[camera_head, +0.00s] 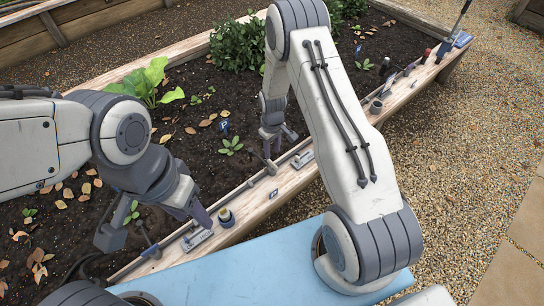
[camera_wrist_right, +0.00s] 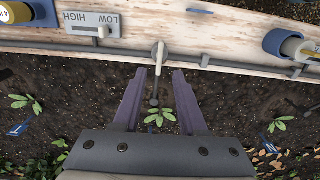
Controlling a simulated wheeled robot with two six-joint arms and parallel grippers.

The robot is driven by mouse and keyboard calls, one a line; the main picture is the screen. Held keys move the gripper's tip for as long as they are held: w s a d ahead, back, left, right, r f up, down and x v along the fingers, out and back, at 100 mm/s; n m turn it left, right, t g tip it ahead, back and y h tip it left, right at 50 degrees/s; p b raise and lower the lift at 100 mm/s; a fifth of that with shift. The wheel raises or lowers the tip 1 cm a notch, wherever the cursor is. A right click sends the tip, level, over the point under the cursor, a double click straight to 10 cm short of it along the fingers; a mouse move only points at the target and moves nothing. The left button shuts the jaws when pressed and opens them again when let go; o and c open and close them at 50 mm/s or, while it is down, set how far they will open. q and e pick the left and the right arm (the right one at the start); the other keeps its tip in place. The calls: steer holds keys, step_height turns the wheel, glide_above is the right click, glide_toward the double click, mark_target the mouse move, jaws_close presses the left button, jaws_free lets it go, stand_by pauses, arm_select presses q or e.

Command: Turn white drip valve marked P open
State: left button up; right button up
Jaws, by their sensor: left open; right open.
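A small white valve handle (camera_wrist_right: 159,58) shows in the right wrist view. It lies across the grey pipe at the bed's edge, its length pointing toward the soil, with a thin grey part running on toward a seedling. I cannot read a letter on it. My right gripper (camera_wrist_right: 159,78) is open, its two purple-grey fingers on either side of the handle's lower end; I cannot tell whether they touch it. In the head view the right gripper (camera_head: 279,134) is over the bed's near edge. My left gripper (camera_head: 155,227) is open and empty near the front left edge.
A blue marker with a P (camera_head: 224,127) stands in the soil. A light blue surface (camera_head: 265,270) lies in front; gravel is right.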

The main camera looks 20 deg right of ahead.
steer(key=shift+r, duration=1.65)
steer(key=s+a+r+n, duration=0.1)
steer(key=s+a+r, duration=0.4)
steer(key=a+r, duration=0.3)
steer(key=s+a+r+n, duration=0.1)
steer(key=s+a+r, duration=0.45)
steer(key=r, duration=0.55)
steer(key=s+a+r+n+y, duration=0.1)
steer(key=s+r, duration=0.3)
steer(key=s, duration=0.6)
steer(key=s+a+r, duration=0.1)
steer(key=s+r, duration=0.3)
steer(key=s, duration=0.5)
step_height(320, 180, up, 16)
steer(key=p, duration=1.5)
steer(key=shift+w+a+f, duration=0.15)
steer(key=shift+w+f, duration=0.05)
steer(key=shift+f, duration=0.05)
